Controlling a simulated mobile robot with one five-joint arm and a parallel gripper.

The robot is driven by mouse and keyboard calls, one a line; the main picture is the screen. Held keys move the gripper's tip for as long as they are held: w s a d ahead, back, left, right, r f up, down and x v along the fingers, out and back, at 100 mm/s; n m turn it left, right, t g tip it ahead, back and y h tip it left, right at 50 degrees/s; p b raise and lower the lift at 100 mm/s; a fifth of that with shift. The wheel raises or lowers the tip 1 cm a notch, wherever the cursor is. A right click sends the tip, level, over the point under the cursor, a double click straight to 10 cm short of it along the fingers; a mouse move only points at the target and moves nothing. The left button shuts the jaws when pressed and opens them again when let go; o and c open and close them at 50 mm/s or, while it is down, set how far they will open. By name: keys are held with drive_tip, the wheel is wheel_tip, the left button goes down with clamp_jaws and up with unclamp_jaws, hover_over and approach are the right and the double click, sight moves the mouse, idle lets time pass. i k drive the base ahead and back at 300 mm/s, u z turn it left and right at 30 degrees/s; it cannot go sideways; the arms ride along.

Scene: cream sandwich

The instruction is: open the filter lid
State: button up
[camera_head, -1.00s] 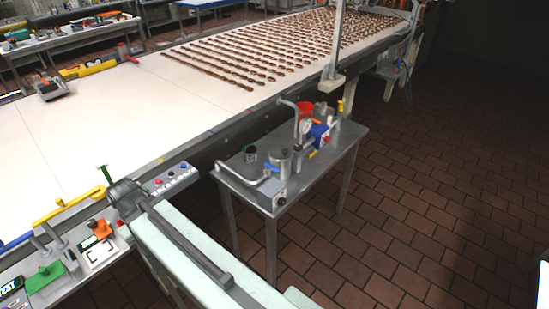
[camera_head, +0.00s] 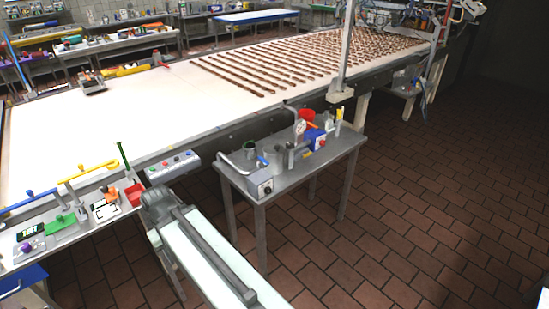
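A small metal table (camera_head: 300,170) stands in the middle, beside the long conveyor. On it is a grey box with a knob (camera_head: 262,183) and a curved pipe (camera_head: 232,166) at its left. My gripper is not in view.
The long white conveyor (camera_head: 130,115) carries rows of brown pieces (camera_head: 265,75) farther back. A narrow pale belt (camera_head: 195,262) juts toward me. A cluttered bench (camera_head: 75,232) is at the lower left. The tiled floor (camera_head: 430,200) at the right is clear.

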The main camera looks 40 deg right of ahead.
sight(271, 149)
drive_tip(key=u, duration=5.75)
drive_tip(key=k, duration=1.4)
drive_tip(key=z, duration=5.8)
